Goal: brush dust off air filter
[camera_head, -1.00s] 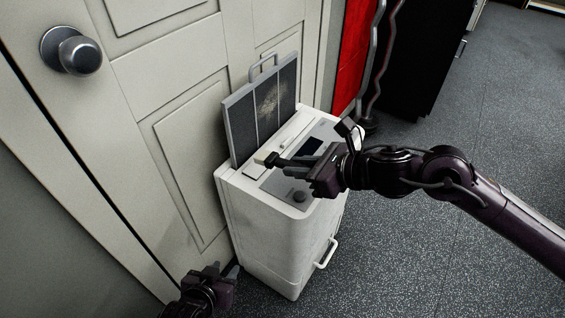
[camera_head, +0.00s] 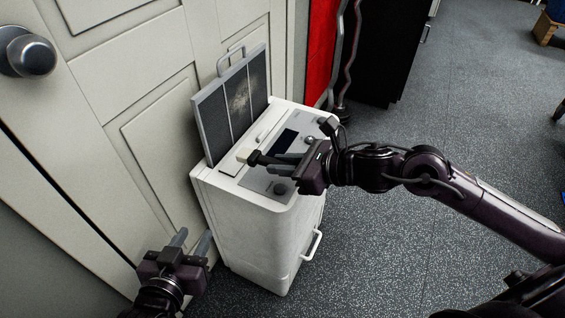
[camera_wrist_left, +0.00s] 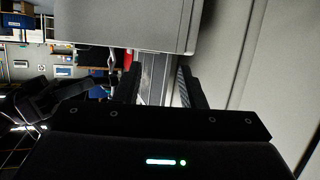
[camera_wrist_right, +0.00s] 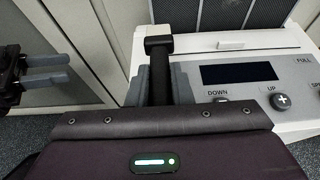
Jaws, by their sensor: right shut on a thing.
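The air filter (camera_head: 216,119) stands upright in the back of the white air purifier (camera_head: 242,222), with a pale dust patch on its right-hand part. It also shows at the top of the right wrist view (camera_wrist_right: 226,14). My right gripper (camera_head: 283,166) is shut on the black handle of a brush (camera_head: 255,158) with a pale head. The brush is over the purifier's top, in front of the filter; its head looks apart from the filter. My left gripper (camera_head: 190,239) is open and empty, low beside the purifier's left side; its fingers show apart in the left wrist view (camera_wrist_left: 157,88).
A panelled door (camera_head: 120,70) with a round knob (camera_head: 30,54) stands close behind and left of the purifier. A handle (camera_head: 312,245) sticks out from its front. A red panel (camera_head: 320,55) and a black cabinet (camera_head: 385,50) stand behind.

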